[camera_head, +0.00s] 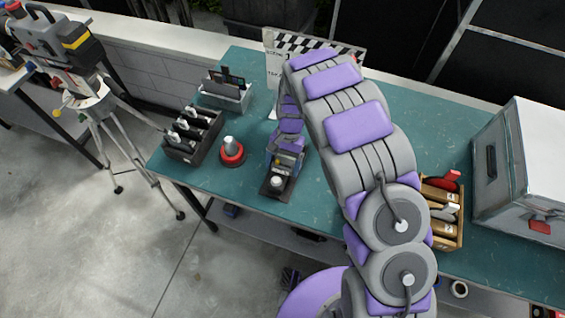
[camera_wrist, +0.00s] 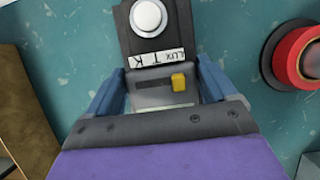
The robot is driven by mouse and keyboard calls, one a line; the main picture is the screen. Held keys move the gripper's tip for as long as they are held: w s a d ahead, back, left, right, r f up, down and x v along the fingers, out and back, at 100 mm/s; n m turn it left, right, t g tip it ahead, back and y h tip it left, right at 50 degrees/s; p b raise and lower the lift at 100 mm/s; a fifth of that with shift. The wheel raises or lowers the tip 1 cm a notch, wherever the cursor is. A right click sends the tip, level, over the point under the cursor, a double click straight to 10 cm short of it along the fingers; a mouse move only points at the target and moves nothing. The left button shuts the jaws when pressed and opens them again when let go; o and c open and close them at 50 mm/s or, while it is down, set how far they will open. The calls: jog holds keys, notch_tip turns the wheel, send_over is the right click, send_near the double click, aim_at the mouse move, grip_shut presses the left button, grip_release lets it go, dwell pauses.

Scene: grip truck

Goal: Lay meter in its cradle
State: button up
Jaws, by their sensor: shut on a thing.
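The meter is a dark device with a white round dome and a "LUX" label; it shows in the wrist view (camera_wrist: 150,45) and the head view (camera_head: 277,182). A grey panel with a yellow knob lies between my fingers in the wrist view. My gripper (camera_wrist: 162,88) is shut on the meter, one blue finger on each side. In the head view my gripper (camera_head: 286,158) is low over the bench near its front edge. I cannot make out the cradle separately from the dark shape around the meter, nor tell whether the meter touches the bench.
On the teal bench (camera_head: 335,213), a red-ringed grey knob (camera_head: 231,152) stands left of my gripper. Left of it is a dark divided rack (camera_head: 194,133), with a grey holder (camera_head: 227,92) behind. A wooden box (camera_head: 441,228) and a metal case (camera_head: 520,165) stand right.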

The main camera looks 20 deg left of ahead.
jog(key=shift+f, duration=0.85)
jog(key=o, duration=1.1)
jog(key=p+v, duration=0.2)
jog(key=v, duration=1.5)
jog(key=shift+w+a+r, duration=0.1)
jog(key=shift+r, duration=0.05)
